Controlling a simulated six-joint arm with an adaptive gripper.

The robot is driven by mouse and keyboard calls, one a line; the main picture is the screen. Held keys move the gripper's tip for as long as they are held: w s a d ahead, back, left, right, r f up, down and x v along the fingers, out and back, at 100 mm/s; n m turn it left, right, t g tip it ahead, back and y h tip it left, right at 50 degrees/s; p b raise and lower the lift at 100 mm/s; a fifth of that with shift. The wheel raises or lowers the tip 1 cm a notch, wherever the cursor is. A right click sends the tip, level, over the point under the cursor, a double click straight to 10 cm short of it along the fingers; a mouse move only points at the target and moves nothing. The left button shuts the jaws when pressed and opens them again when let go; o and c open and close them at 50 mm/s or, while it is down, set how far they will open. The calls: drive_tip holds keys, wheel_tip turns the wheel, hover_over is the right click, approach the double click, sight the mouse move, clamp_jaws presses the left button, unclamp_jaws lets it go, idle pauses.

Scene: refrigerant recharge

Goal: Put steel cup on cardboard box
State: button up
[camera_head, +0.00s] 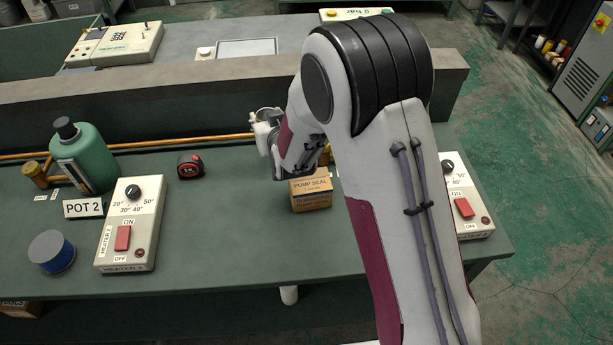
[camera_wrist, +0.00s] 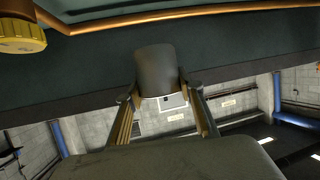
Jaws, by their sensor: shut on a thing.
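The steel cup shows in the wrist view as a plain dark grey cylinder (camera_wrist: 155,68) between the two fingertips. My gripper (camera_wrist: 158,90) is shut on it, one finger on each side. In the head view the cardboard box (camera_head: 311,192), printed PUMP SEAL, sits on the green bench below and slightly right of my wrist. My arm hides part of the box's surroundings. I cannot clearly make out the cup or the fingertips in the head view. The cup's contact with any surface cannot be told.
Left on the bench (camera_head: 215,245) are a green bottle (camera_head: 88,155), a heater control box (camera_head: 131,222), a blue-sided can (camera_head: 52,252) and a tape measure (camera_head: 190,165). A second heater box (camera_head: 465,200) is right of my arm. A copper pipe (camera_head: 150,143) runs along the back.

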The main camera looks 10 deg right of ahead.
drive_tip(key=shift+w+d+r+n+y, duration=0.3)
drive_tip(key=shift+d+r+n+y, duration=0.3)
drive_tip(key=shift+d+r, duration=2.45)
drive_tip(key=shift+w+d+r+n+y, duration=0.45)
drive_tip(key=shift+d+r, duration=0.95)
drive_tip(key=shift+d, duration=3.25)
drive_tip(key=n+g+y, duration=0.7)
drive_tip(key=n, duration=0.1)
hover_over(310, 181)
wheel_tip(310, 181, down, 2)
drive_tip(key=shift+f, duration=0.1)
drive_tip(key=shift+f, duration=3.15)
drive_tip(key=shift+f, duration=0.1)
drive_tip(key=shift+f, duration=1.75)
